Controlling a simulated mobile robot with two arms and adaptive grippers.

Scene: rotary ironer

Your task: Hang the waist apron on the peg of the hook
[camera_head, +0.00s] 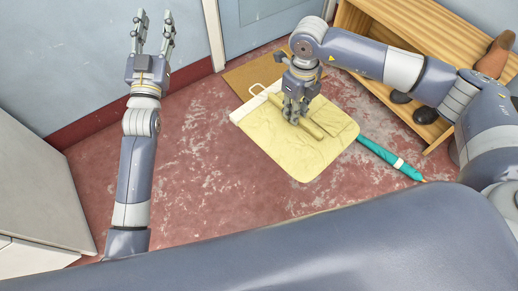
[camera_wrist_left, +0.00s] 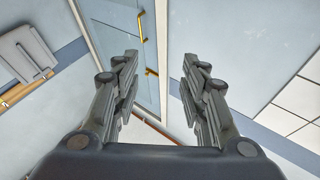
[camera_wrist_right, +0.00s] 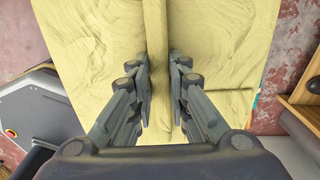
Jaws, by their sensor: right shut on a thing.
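The waist apron (camera_head: 302,153) is pale yellow with a white band and a loop at its left end. It lies spread low over the floor and a brown mat. My right gripper (camera_head: 293,117) is shut on a raised fold of the apron; the pinched ridge also shows between the fingers in the right wrist view (camera_wrist_right: 160,80). My left gripper (camera_head: 153,35) is raised at the left, open and empty, and its spread fingers show in the left wrist view (camera_wrist_left: 160,80). I cannot make out the hook or its peg for certain in any view.
A closed teal umbrella (camera_head: 388,158) lies on the floor right of the apron. A wooden shoe rack (camera_head: 420,40) with shoes stands at the upper right. A brown mat (camera_head: 250,74) lies before a blue door (camera_head: 262,22). A pale cabinet (camera_head: 38,185) stands at the left; the red floor between is clear.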

